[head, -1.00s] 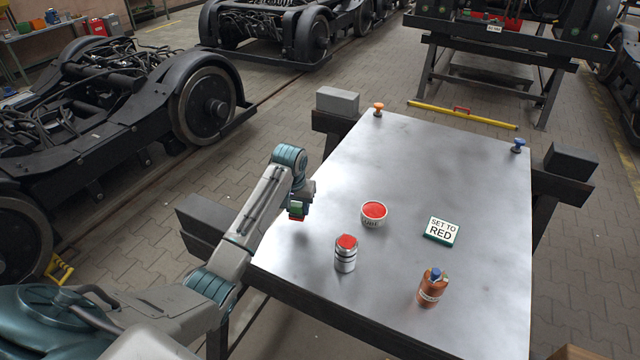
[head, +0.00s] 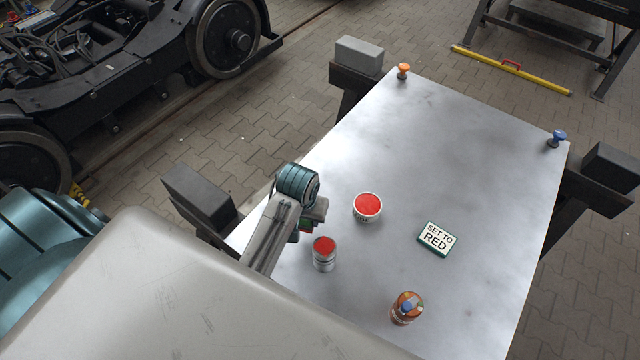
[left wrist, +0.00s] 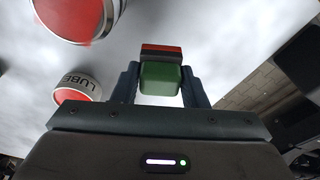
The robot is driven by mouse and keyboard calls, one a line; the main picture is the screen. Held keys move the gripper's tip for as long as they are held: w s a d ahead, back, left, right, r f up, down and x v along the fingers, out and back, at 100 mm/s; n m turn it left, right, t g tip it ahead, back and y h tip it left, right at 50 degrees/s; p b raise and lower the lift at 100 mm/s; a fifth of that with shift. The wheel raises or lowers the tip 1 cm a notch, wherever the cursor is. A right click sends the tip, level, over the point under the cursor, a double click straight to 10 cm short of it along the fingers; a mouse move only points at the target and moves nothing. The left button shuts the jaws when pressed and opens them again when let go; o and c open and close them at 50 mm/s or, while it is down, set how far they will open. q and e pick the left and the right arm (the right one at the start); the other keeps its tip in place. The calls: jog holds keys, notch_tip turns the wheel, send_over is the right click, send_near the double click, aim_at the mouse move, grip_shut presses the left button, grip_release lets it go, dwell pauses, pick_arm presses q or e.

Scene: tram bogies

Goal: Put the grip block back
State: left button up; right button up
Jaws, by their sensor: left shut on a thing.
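The grip block (left wrist: 160,76) is green with an orange-red band at its far end. In the left wrist view it sits between the two dark fingers of my left gripper (left wrist: 160,88), which is shut on it. In the head view my left gripper (head: 309,228) is over the left side of the metal table, and only a little green and red of the block shows beneath the wrist. I cannot tell whether the block touches the table. My right gripper is out of view.
The metal table (head: 470,160) holds a silver can with a red top (head: 324,255), a red-topped LUBE pot (head: 367,208), a SET TO RED sign (head: 437,238) and an orange can (head: 406,309). Orange (head: 403,70) and blue (head: 556,138) knobs stand at the far corners.

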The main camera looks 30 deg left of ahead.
pick_arm(q)
jog(key=shift+s+d+r, duration=0.15)
jog(key=shift+s+r, duration=0.15)
jog(key=shift+s, duration=0.05)
jog(key=w+p, duration=0.1)
jog(key=w, duration=0.1)
jog(key=w+a+p, duration=0.1)
jog(key=w, duration=0.4)
jog(key=shift+w+a+f+p, duration=0.1)
jog(key=shift+a+f+p, duration=0.1)
jog(key=shift+a+p, duration=0.2)
jog(key=w, duration=0.2)
jog(key=w+a+p, duration=0.1)
jog(key=w, duration=0.1)
jog(key=w+f+p, duration=0.1)
jog(key=w, duration=0.1)
jog(key=shift+w+a, duration=0.25)
jog(key=shift+w, duration=0.1)
jog(key=shift+w+a+f, duration=0.15)
jog(key=shift+w, duration=0.35)
jog(key=shift+w+a, duration=0.1)
jog(key=shift+w, duration=0.25)
notch_tip(320, 180, down, 3)
jog(key=shift+s+f+p, duration=0.1)
jog(key=shift+p, duration=0.95)
jog(key=shift+f, duration=0.15)
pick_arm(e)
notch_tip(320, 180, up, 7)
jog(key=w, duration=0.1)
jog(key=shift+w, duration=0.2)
